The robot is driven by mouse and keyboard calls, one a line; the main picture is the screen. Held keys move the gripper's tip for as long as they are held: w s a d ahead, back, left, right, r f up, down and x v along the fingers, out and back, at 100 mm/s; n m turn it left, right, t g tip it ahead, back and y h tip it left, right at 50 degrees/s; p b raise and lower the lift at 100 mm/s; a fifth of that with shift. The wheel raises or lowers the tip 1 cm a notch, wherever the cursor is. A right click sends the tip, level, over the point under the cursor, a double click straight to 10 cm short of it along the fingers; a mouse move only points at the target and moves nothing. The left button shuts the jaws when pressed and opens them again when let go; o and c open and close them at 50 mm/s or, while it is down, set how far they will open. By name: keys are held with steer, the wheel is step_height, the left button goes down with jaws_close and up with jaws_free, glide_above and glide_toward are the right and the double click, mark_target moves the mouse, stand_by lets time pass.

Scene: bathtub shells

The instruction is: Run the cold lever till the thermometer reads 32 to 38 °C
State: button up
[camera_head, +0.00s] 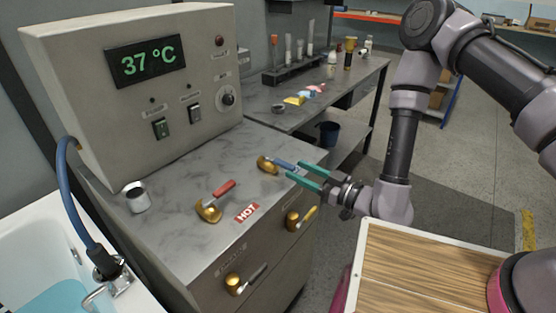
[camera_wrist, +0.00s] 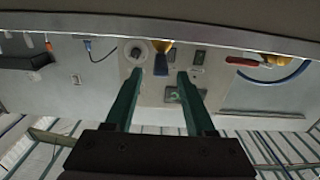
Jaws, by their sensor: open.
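The thermometer display (camera_head: 148,61) on the grey control box reads 37 °C in green digits. The cold lever (camera_head: 282,164) has a blue handle on a brass base and sits at the counter's right edge. My gripper (camera_head: 295,170) is open, its two green fingers at the blue handle's outer end; whether they touch it I cannot tell. The hot lever (camera_head: 222,190), with a red handle and brass base, stands to the left by a HOT label.
A white tub (camera_head: 30,240) with blue water and a blue hose (camera_head: 75,200) is at the left. A small metal cup (camera_head: 136,197) stands on the counter. Brass drawer handles (camera_head: 293,220) stick out below. A wooden-topped surface (camera_head: 430,265) is in the right foreground.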

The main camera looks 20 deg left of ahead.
mark_target(271, 157)
steer(key=x, duration=0.8)
steer(key=shift+a, duration=0.1)
jaws_close()
stand_by(1.2)
